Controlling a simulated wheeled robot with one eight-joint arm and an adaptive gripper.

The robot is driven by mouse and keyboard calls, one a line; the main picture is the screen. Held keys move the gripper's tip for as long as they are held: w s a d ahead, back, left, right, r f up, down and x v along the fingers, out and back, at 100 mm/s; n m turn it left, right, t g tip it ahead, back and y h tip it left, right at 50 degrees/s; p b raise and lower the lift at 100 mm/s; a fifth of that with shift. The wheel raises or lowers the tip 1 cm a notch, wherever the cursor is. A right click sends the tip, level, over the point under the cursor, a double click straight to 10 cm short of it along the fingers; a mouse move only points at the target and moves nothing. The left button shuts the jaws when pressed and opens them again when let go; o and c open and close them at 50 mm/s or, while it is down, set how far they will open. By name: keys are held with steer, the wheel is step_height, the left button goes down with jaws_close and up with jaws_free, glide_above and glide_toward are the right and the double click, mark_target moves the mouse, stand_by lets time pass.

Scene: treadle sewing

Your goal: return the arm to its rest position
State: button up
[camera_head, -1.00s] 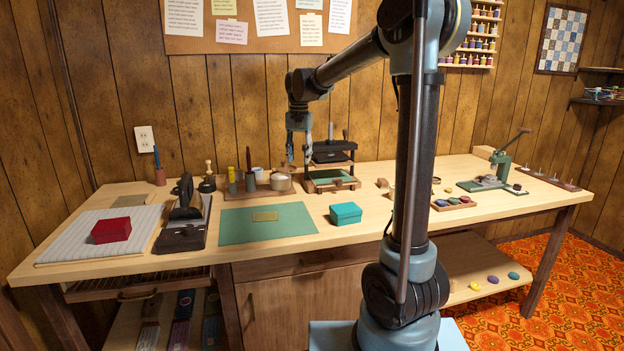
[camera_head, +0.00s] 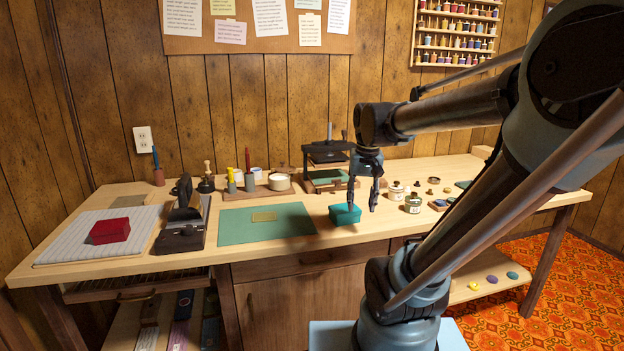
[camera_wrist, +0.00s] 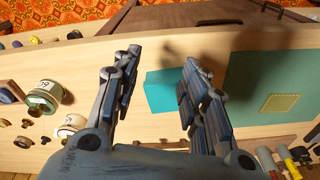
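My gripper (camera_head: 363,202) points down over the bench, right by the teal box (camera_head: 344,215). In the wrist view my gripper (camera_wrist: 160,72) has its two fingers well apart, with nothing gripped. The teal box (camera_wrist: 163,92) shows between the fingers, nearer the right one, which hides part of it. I cannot tell how far the fingertips are above the bench. My arm reaches in from the right side of the head view, bent at the elbow.
The green mat (camera_head: 245,228) lies left of the box, with a small tan patch on it. Several jars, one a labelled jar (camera_head: 413,204), stand right of my gripper. A black press (camera_head: 326,165) stands behind. A red box (camera_head: 110,231) sits at the far left.

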steer(key=s+d+f+n, duration=0.1)
steer(key=s+d+f, duration=0.3)
steer(key=s+f, duration=0.7)
steer(key=shift+s+d+f+t, duration=0.2)
steer(key=shift+s+d+t, duration=0.1)
steer(key=shift+w, duration=0.1)
steer(key=shift+w+f, duration=0.2)
steer(key=shift+w, duration=0.1)
steer(key=shift+c, duration=0.8)
steer(key=shift+a, duration=0.15)
